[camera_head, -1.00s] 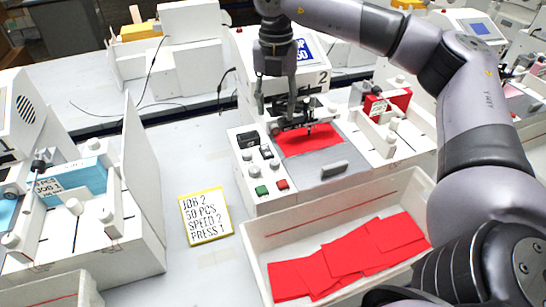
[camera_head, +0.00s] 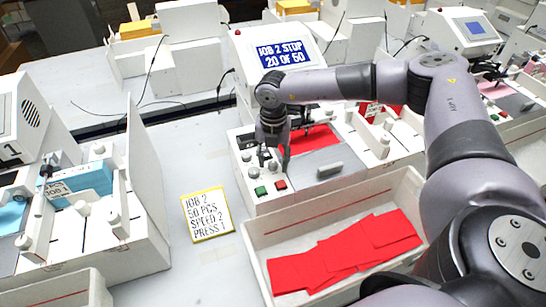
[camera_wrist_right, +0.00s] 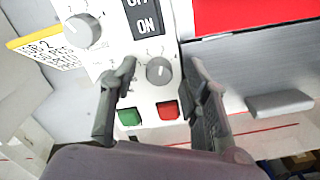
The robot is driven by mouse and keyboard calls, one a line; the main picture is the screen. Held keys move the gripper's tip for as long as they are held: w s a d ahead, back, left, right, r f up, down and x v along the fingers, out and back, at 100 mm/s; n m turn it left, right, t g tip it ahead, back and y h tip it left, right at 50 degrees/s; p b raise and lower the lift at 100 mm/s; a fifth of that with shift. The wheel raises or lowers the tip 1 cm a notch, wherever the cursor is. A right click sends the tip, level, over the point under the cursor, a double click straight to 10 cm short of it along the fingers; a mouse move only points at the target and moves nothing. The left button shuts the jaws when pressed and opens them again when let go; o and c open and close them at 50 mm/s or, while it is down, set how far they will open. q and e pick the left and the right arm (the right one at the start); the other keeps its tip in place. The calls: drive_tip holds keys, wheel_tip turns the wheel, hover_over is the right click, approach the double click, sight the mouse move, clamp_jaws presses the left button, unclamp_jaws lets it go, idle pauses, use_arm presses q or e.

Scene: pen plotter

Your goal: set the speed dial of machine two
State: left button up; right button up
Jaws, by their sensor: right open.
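Machine two (camera_head: 255,197) is the white plotter with a control panel at its front left. My right gripper (camera_head: 274,158) is over that panel, pointing down. In the right wrist view the open gripper (camera_wrist_right: 160,75) has one finger on each side of a grey dial (camera_wrist_right: 159,70), with a gap showing on both sides. A second grey dial (camera_wrist_right: 82,30) is up and left, outside the fingers. I cannot read any dial's label. My left gripper is not in view.
Green (camera_wrist_right: 130,117) and red (camera_wrist_right: 167,110) buttons sit close below the dial, near the fingers. An OFF/ON switch (camera_wrist_right: 145,18) is above. A job card (camera_head: 207,214) reads job 2, 50 pcs, speed 2, press 1. A white tray (camera_head: 262,238) holds red sheets in front.

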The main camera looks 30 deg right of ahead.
drive_tip(key=shift+c, duration=0.6)
clamp_jaws()
